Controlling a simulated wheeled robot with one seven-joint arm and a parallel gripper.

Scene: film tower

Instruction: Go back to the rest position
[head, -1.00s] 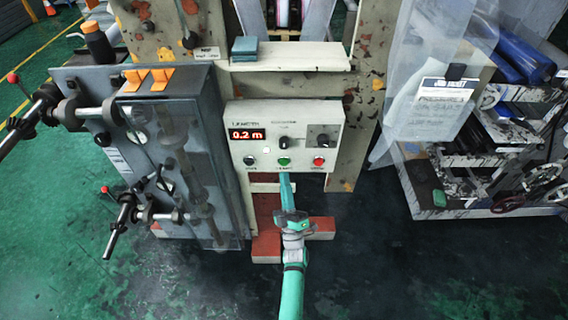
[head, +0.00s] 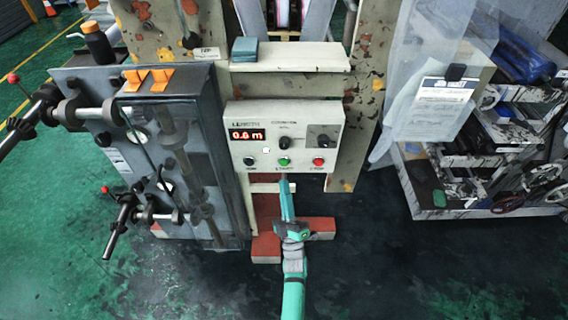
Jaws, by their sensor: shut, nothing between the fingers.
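My gripper (head: 286,185) is shut and empty in the middle of the head view. Its tip points up the picture, just below the green start button (head: 284,161) of the control panel (head: 262,183). A small gap shows between the tip and the button. The panel also has a dark button on the left, a red stop button (head: 318,162) on the right and black knobs above. Its red length display (head: 247,135) reads 0.6 m. My arm reaches up from the bottom edge.
A grey machine box (head: 170,180) with shafts and handles stands left of the panel. A shelf (head: 290,62) above bears a teal block (head: 245,47). A cart (head: 470,205) with rolls stands at the right. Open green floor (head: 430,270) lies in front.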

